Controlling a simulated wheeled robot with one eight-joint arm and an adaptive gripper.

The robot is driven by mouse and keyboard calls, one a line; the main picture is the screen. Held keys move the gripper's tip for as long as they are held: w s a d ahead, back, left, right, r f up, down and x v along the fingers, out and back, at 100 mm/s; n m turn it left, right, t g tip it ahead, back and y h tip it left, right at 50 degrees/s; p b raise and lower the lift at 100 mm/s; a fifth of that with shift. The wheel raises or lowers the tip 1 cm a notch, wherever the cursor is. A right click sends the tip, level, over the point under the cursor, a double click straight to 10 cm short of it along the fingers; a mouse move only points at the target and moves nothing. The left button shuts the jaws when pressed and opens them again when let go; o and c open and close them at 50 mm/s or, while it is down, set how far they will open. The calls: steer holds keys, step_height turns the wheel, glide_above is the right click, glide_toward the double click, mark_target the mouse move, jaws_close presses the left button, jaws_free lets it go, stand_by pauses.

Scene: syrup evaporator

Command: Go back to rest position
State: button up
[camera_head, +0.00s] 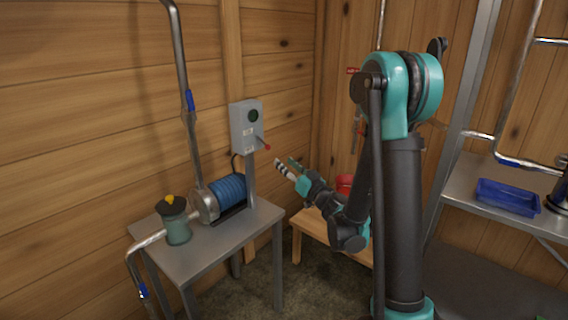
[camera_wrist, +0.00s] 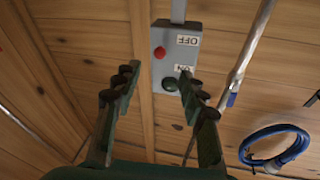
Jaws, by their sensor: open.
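My gripper (camera_head: 287,168) is open and empty, at the end of my folded arm, in front of the wooden wall and right of the grey switch box (camera_head: 245,126). In the wrist view the open fingers of my gripper (camera_wrist: 158,76) point towards the switch box (camera_wrist: 159,50), which appears upside down between and beyond them. The fingers seem apart from the box. No object is held.
A grey metal table (camera_head: 205,249) bears a blue motor pump (camera_head: 228,189) and a green container (camera_head: 176,222). A steel pipe (camera_head: 181,80) rises behind. A low wooden bench (camera_head: 318,229) stands behind my arm. At right, a metal shelf (camera_head: 462,190) holds a blue tray (camera_head: 507,197).

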steer(key=s+d+f+g+h, duration=0.2)
steer(key=s+f+g, duration=0.2)
steer(key=s, duration=0.3)
steer(key=s+d+f+g+h, duration=0.2)
steer(key=s+f+g, duration=0.1)
steer(key=s+f, duration=0.3)
steer(key=s+d+f+m+g+h, duration=0.2)
steer(key=s+d+f+h, duration=0.2)
steer(key=s+d, duration=0.3)
steer(key=s+d+f+m+g+h, duration=0.2)
steer(key=s+d+f+m+h, duration=0.1)
steer(key=s+d, duration=0.5)
steer(key=d+h, duration=0.1)
steer(key=d, duration=0.2)
steer(key=shift+s+f+h, duration=0.25)
steer(key=shift+f+h, duration=0.05)
steer(key=shift+f, duration=0.05)
steer(key=shift+w+a, duration=0.1)
steer(key=shift+a, duration=0.05)
steer(key=shift+c, duration=0.3)
